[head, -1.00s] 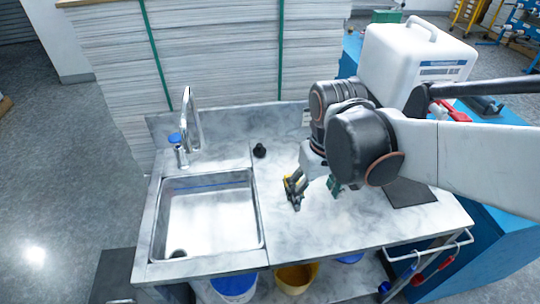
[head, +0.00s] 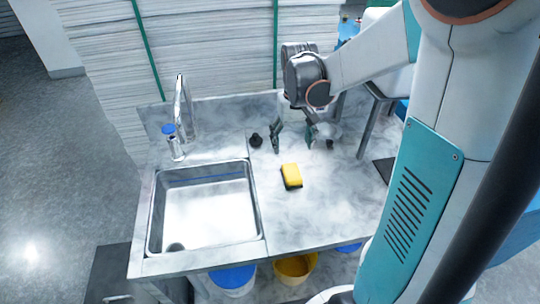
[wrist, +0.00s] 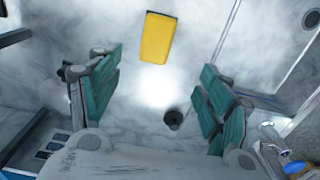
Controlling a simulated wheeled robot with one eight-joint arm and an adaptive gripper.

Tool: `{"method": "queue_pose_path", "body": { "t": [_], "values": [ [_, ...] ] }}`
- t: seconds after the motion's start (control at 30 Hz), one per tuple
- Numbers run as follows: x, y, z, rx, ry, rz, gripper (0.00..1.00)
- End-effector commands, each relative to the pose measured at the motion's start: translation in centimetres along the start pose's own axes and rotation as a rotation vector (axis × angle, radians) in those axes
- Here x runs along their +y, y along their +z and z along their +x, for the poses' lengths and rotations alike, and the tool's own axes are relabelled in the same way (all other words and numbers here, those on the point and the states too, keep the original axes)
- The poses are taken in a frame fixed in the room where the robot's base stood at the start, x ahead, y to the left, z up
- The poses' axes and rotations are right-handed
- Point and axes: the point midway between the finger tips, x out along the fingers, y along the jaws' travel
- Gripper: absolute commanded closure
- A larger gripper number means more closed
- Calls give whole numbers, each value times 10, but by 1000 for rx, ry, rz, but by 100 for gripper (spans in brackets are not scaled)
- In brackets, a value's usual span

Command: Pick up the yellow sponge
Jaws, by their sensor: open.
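The yellow sponge (head: 291,176) lies on the marble-look counter, to the right of the sink, with a dark side facing the front. In the wrist view the yellow sponge (wrist: 158,38) lies beyond the fingertips, between the lines of the two fingers. My gripper (head: 293,141) is above the back part of the counter, behind the sponge and apart from it. In the wrist view my gripper (wrist: 160,90) has its two green-padded fingers wide apart with nothing between them.
A small black object (head: 256,140) stands on the counter left of my gripper. The steel sink (head: 205,210) with its tap (head: 184,105) is at the left. Stacked white sheets (head: 210,50) rise behind the counter. A yellow bucket (head: 295,268) and a blue-lidded bucket (head: 233,279) are below.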

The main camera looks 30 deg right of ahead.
Motion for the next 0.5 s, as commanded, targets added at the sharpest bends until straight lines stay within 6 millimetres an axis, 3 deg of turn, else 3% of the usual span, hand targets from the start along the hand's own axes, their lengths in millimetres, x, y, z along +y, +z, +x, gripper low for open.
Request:
{"method": "queue_pose_path", "body": {
  "t": [0.33,0.5],
  "values": [
    [1,-1,60,0,0,2,28],
    [1,-1,80,0,0,2,28]
  ]
}}
